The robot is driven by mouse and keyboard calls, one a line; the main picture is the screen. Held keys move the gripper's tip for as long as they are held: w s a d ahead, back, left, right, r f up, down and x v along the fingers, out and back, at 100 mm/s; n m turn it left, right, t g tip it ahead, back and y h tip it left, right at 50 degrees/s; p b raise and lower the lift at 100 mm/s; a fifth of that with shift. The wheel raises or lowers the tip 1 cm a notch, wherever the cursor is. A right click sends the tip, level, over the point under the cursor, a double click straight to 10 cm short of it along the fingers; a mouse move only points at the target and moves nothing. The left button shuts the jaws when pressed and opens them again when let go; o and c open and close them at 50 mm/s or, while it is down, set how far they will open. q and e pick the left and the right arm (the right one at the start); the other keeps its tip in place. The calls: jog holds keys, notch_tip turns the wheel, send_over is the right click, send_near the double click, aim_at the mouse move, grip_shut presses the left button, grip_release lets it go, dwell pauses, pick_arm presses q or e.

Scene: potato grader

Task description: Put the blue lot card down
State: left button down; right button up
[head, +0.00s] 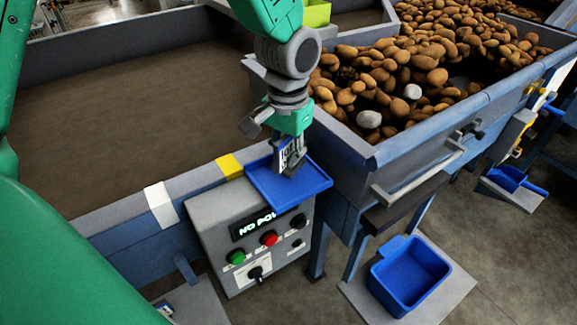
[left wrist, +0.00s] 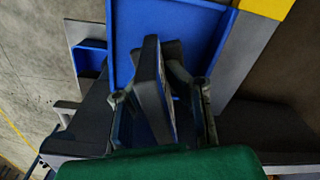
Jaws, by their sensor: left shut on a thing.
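My left gripper (head: 289,157) comes down from the top in the head view and is shut on the blue lot card (head: 284,156). The card is upright, with a white printed label showing, and the fingers hide part of it. The card is over the shallow blue tray (head: 315,187) on top of the grey control box. I cannot tell whether its lower edge touches the tray. In the left wrist view the fingers (left wrist: 164,70) are over the tray (left wrist: 122,20), which looks empty around them. My right gripper is not in view.
The control box (head: 215,222) has a lit display, buttons and a knob. A yellow block (head: 230,167) and a white patch (head: 160,203) are on the conveyor edge to the left. A potato bin (head: 380,150) stands right. A blue bin (head: 408,275) sits lower right.

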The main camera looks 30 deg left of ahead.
aim_at(287, 167)
pick_arm(q)
jog(key=shift+f, duration=1.7)
jog(key=c, duration=1.6)
grip_release()
notch_tip(287, 167, up, 12)
jog(key=shift+r+p, duration=0.1)
jog(key=shift+p, duration=0.3)
